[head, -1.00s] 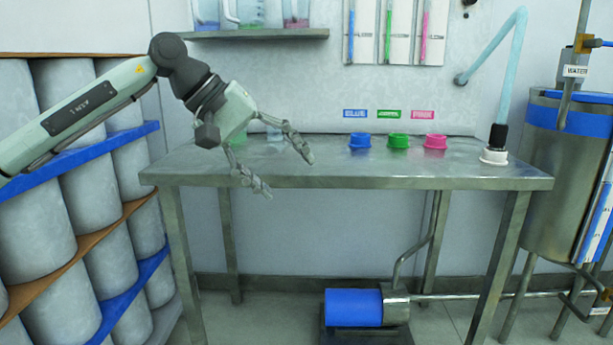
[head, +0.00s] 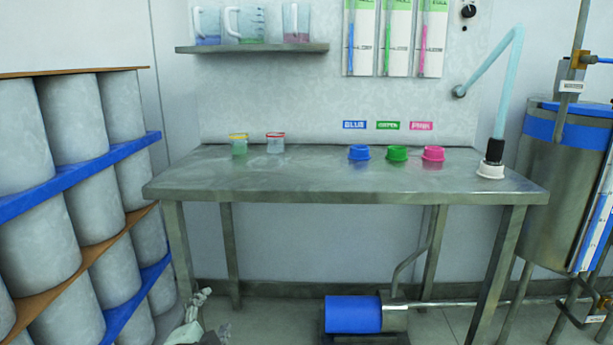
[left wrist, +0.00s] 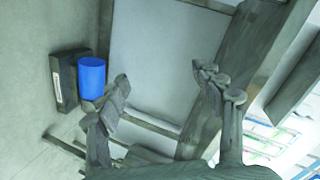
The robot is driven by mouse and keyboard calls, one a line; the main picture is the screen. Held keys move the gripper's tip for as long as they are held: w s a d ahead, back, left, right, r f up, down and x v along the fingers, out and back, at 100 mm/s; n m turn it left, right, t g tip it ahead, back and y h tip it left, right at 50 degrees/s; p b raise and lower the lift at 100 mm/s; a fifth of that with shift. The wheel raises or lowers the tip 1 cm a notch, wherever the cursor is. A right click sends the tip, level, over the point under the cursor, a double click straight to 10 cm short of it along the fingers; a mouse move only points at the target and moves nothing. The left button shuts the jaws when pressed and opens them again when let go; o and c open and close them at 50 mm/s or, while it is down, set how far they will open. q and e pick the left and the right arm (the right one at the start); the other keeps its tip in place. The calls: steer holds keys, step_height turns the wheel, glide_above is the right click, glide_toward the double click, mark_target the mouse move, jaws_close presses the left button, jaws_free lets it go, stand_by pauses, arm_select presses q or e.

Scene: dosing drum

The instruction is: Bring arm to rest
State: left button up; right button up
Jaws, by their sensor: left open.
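My left gripper (head: 205,312) shows at the bottom left of the head view, low in front of the table's left front leg and partly cut off by the frame edge. In the left wrist view my left gripper (left wrist: 168,88) has its fingers spread apart with nothing between them. It is well below the tabletop and apart from the things on it. My right gripper is in neither view.
The steel table (head: 330,186) holds two small cups, blue, green and pink rings, and a white-based hose end (head: 491,170). A drum rack (head: 80,172) stands left. A blue motor (head: 353,314) sits on the floor, also in the left wrist view (left wrist: 91,78).

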arm_select(q)
steer(key=s+a+f+n+g, duration=0.2)
steer(key=s+f+n+g, duration=0.1)
steer(key=s+f, duration=0.4)
steer(key=s+a+f+n+g+y, duration=0.1)
steer(key=s+a+f+n+g, duration=0.1)
steer(key=s+f+n+g, duration=0.2)
steer(key=s+a+f+n+g+p, duration=0.1)
steer(key=s+a+f+n+g, duration=0.2)
steer(key=s+f, duration=0.7)
steer(key=s+g, duration=0.1)
steer(key=s, duration=0.6)
steer(key=shift+s+f+n, duration=0.3)
steer(key=shift+s+n, duration=0.1)
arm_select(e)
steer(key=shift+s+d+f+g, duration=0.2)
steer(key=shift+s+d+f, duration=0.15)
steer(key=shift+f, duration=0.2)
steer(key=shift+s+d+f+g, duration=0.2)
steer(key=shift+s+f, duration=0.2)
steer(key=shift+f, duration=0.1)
arm_select(q)
steer(key=shift+a, duration=0.1)
